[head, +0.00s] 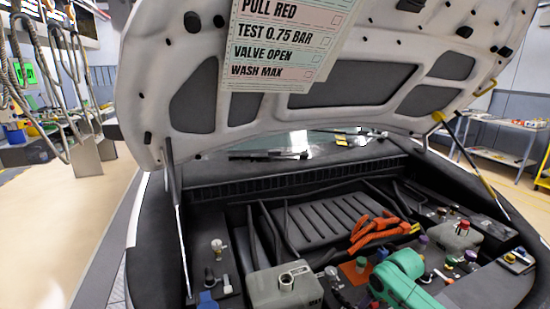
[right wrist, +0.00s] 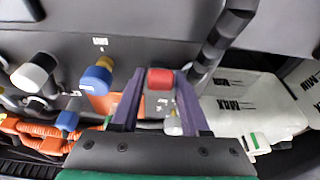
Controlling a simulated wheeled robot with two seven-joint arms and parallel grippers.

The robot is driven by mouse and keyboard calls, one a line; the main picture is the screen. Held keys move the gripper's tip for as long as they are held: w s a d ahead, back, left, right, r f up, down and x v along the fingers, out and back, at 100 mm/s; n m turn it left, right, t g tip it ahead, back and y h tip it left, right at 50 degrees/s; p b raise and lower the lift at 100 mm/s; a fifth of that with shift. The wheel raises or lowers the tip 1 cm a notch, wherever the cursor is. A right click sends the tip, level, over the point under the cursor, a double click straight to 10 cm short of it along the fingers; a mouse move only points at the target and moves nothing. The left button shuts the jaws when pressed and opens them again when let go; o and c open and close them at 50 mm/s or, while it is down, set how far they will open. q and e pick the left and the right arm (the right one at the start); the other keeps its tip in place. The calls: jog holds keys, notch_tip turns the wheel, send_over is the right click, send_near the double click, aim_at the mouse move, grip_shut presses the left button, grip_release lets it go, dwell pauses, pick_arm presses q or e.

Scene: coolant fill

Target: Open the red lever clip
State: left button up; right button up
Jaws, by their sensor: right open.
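A small red block-like part (right wrist: 160,79), which looks like the red lever clip, sits on a grey mount in the right wrist view. My right gripper (right wrist: 159,71) has its two purple fingers open, one on each side of the red part. A gap shows between each finger and the red part, and I cannot tell how deep it lies between them. In the head view my green right arm (head: 402,280) reaches over the engine bay, and its gripper and the clip cannot be made out there. My left gripper is not in view.
A blue cap (right wrist: 97,78) on an orange plate stands left of the fingers. A black hose (right wrist: 222,40) and white MAX-marked tanks (right wrist: 245,100) lie to the right. Orange cables (head: 375,232) and a grey reservoir (head: 285,291) fill the bay. The raised hood (head: 200,95) hangs above.

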jog(key=c, duration=0.5)
jog(key=shift+w+a+r, duration=0.1)
jog(key=shift+w+r, duration=0.15)
jog(key=shift+w, duration=0.05)
jog(key=shift+w+a+r, duration=0.15)
jog(key=shift+w+r, duration=0.05)
jog(key=shift+w, duration=0.1)
grip_shut()
jog(key=shift+w, duration=0.15)
jog(key=shift+w+a+r, duration=0.2)
jog(key=shift+w+r, duration=0.15)
jog(key=shift+w, duration=0.2)
jog(key=shift+f, duration=0.1)
jog(key=shift+w+b, duration=0.1)
jog(key=shift+b, duration=0.25)
